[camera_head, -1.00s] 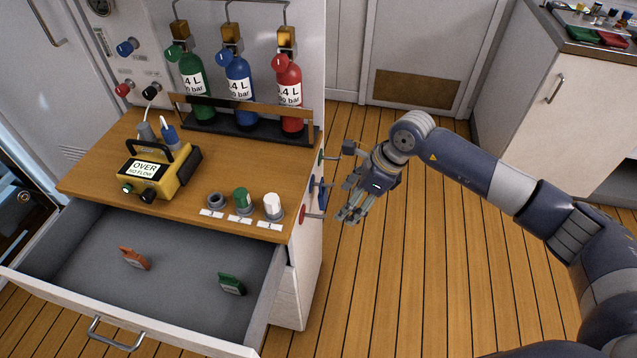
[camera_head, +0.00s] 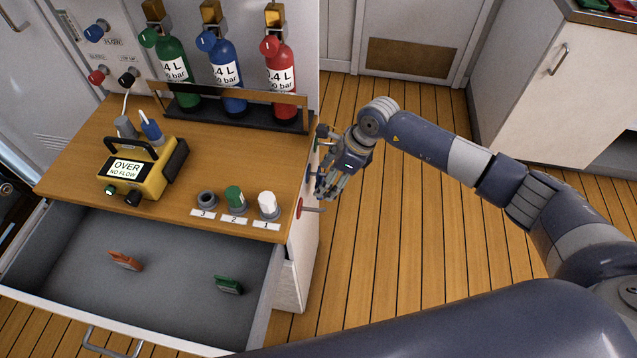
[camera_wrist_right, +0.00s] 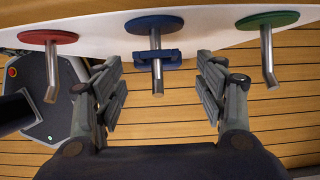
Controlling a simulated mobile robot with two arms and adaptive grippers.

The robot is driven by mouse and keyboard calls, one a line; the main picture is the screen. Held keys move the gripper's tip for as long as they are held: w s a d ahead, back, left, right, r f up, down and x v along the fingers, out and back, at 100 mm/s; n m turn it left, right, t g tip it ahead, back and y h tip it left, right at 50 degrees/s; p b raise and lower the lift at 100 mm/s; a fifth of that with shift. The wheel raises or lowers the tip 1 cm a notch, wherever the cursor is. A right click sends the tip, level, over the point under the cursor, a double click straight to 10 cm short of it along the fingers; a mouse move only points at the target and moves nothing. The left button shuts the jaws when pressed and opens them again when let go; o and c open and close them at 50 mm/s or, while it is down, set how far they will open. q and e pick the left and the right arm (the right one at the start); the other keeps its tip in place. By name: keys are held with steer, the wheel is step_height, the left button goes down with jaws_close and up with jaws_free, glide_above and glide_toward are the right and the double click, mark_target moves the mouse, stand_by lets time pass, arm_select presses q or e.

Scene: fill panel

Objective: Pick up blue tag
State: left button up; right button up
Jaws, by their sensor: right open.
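The blue tag (camera_wrist_right: 145,57) hangs on the metal peg in front of the blue disc (camera_wrist_right: 153,23), on the side of the white cabinet. My right gripper (camera_wrist_right: 160,92) is open, with one finger to each side of the tag and peg in the right wrist view. The fingers look apart from the tag. In the head view my right gripper (camera_head: 328,185) is beside the cabinet's right side and largely hides the tag. My left gripper is not in view.
A red disc (camera_wrist_right: 48,37) with a peg is left of the tag, and a green disc (camera_wrist_right: 268,19) with a peg is right of it. The open drawer (camera_head: 170,270) holds an orange tag (camera_head: 125,261) and a green tag (camera_head: 228,285). The floor right of the cabinet is clear.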

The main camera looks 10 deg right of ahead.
steer(key=x, duration=0.4)
steer(key=shift+a+r, duration=0.15)
steer(key=shift+a, duration=0.05)
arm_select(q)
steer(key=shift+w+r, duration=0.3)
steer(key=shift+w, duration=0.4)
arm_select(e)
steer(key=c, duration=1)
steer(key=shift+o, duration=0.2)
